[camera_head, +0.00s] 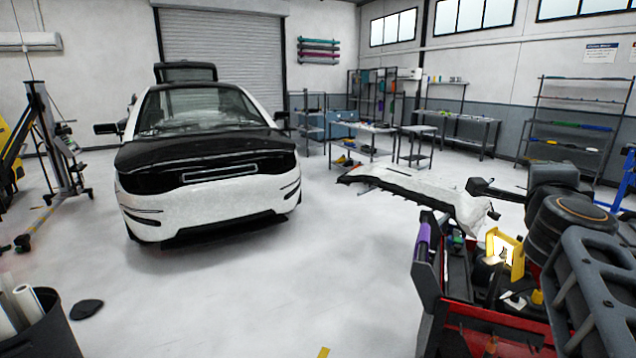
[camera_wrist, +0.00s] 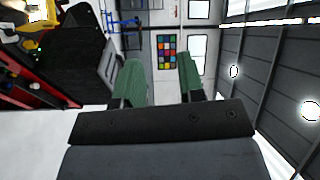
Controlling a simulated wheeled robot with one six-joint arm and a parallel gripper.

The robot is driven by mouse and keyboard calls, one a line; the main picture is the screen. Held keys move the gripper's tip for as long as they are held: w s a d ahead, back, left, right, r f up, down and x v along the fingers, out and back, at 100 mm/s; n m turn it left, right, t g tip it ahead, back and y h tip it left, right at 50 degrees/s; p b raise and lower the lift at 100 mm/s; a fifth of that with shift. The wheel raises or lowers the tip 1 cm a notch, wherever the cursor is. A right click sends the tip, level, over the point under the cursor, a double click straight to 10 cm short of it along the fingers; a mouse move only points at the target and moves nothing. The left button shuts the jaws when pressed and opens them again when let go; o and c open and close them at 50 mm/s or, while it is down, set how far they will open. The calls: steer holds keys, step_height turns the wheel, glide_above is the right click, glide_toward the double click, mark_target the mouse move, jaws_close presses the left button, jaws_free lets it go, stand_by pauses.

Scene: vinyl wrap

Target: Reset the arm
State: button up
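My gripper (camera_wrist: 162,64) shows in the wrist view with its two green fingers spread apart. It is open, and nothing sits between the fingers. The wrist view is turned sideways, with the ceiling at its right side. Beyond the fingers are a far wall and a colour chart (camera_wrist: 166,52). In the head view my dark arm (camera_head: 572,215) shows at the right edge, above the red tool cart (camera_head: 495,328). I cannot clearly make out the gripper's fingers in the head view.
The red cart holds a purple roll (camera_head: 423,240), a yellow item (camera_head: 505,252) and other tools close to my arm. A white car (camera_head: 205,205) with a black hood stands at left. A detached white bumper (camera_head: 425,190) lies behind the cart. The middle floor is clear.

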steer(key=w+a+f+n+g+y, duration=0.2)
steer(key=w+a+f+n+y, duration=0.1)
steer(key=a+f+n+y, duration=0.75)
steer(key=s+a+f+n+g, duration=0.5)
steer(key=s+a+f+n, duration=0.1)
steer(key=f, duration=0.4)
steer(key=s+a+f+n+g+p, duration=0.1)
steer(key=s+a+f+n+g, duration=0.3)
steer(key=f, duration=0.7)
steer(key=shift+s+a+f+n+g, duration=0.25)
steer(key=shift+s+a+n+g, duration=0.15)
steer(key=shift+s+a+n, duration=0.75)
